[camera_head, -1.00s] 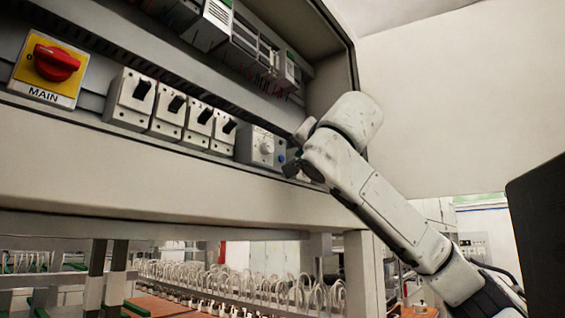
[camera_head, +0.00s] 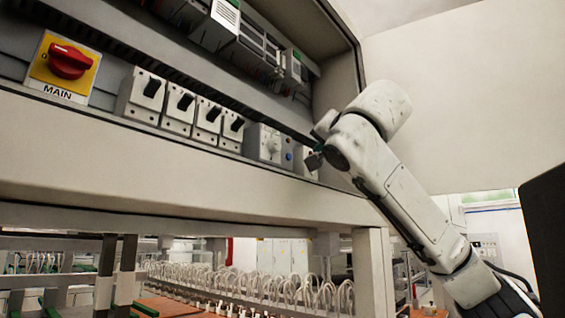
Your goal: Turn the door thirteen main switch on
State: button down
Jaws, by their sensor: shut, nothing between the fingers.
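The main switch is a red rotary knob (camera_head: 70,62) on a yellow plate (camera_head: 42,72) marked MAIN, at the upper left of the open cabinet. Its handle lies roughly crosswise in the picture, with a small 0 mark at the plate's left. My gripper (camera_head: 314,159) is small and dark at the end of my arm, near the right end of the switch row. It is far to the right of the red knob and apart from it. It looks shut and empty. The door number is not readable.
Several white breakers with black levers (camera_head: 178,108) stand between the knob and my gripper. A grey dial unit (camera_head: 262,143) and a blue button (camera_head: 289,156) are close to my gripper. The cabinet's lower ledge (camera_head: 180,150) runs below the row. A dark panel (camera_head: 545,235) stands at right.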

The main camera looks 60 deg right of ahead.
aim_at(68, 62)
jog(key=k+j, duration=0.2)
jog(key=j, duration=0.2)
jog(key=k+j, duration=0.45)
jog(key=j, duration=0.3)
